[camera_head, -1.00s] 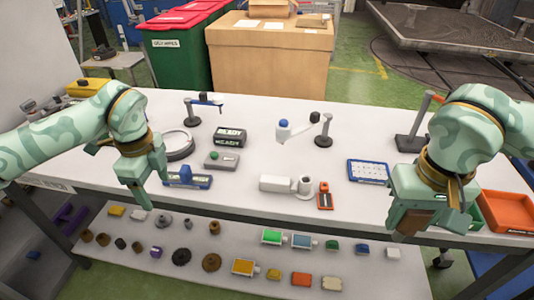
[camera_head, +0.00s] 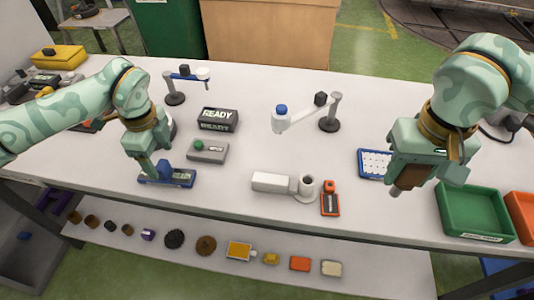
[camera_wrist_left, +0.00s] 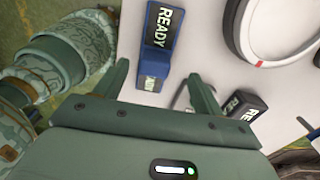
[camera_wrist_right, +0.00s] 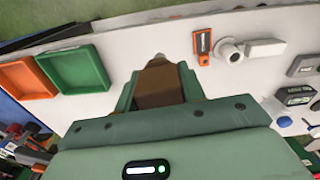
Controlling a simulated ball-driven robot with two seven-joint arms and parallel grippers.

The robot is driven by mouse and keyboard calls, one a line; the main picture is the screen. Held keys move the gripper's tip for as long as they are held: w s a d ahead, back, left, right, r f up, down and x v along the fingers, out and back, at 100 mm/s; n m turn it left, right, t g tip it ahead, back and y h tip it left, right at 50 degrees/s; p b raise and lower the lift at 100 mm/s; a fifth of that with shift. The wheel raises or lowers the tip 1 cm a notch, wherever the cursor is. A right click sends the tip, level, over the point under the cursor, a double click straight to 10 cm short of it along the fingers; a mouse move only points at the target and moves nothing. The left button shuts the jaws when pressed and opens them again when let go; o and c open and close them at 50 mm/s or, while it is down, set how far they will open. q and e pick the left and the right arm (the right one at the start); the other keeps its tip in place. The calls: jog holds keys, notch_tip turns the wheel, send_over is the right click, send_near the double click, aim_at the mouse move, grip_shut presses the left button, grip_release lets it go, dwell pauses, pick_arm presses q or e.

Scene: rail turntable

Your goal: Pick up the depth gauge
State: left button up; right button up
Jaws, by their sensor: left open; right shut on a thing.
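A blue device (camera_head: 168,176) with a READY label lies near the front left of the white bench; it looks like the depth gauge, though I cannot be certain. It also shows in the left wrist view (camera_wrist_left: 166,48), ahead of my fingers. My left gripper (camera_head: 150,167) is open and empty, just above and at the left part of the device, which it partly hides; I cannot tell if they touch. My right gripper (camera_head: 412,180) is shut on a brown block (camera_wrist_right: 160,82) with a pale tip, held over the bench's front right.
A grey box with a green button (camera_head: 208,151) and a black READY display (camera_head: 217,119) stand behind the blue device. A white fixture (camera_head: 272,182) and an orange device (camera_head: 330,203) are at the front middle. A green tray (camera_head: 475,212) lies at the right.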

aim_at(161, 165)
pick_arm(q)
jog(key=f, duration=0.2)
jog(key=s+f+b, duration=0.1)
jog(key=f, duration=0.1)
jog(key=shift+f, duration=0.25)
pick_arm(e)
jog(key=shift+s+f, duration=0.2)
jog(key=shift+f, duration=0.7)
pick_arm(q)
jog(key=shift+w+f, duration=0.3)
jog(key=shift+f, duration=0.05)
pick_arm(e)
jog(key=shift+w+f, duration=0.1)
jog(key=shift+w, duration=0.15)
pick_arm(q)
jog(key=shift+s+r, duration=0.1)
jog(key=shift+s, duration=0.05)
jog(key=c, duration=0.4)
pick_arm(e)
jog(key=shift+s, duration=0.15)
pick_arm(q)
jog(key=c, duration=0.8)
jog(key=shift+o, duration=0.2)
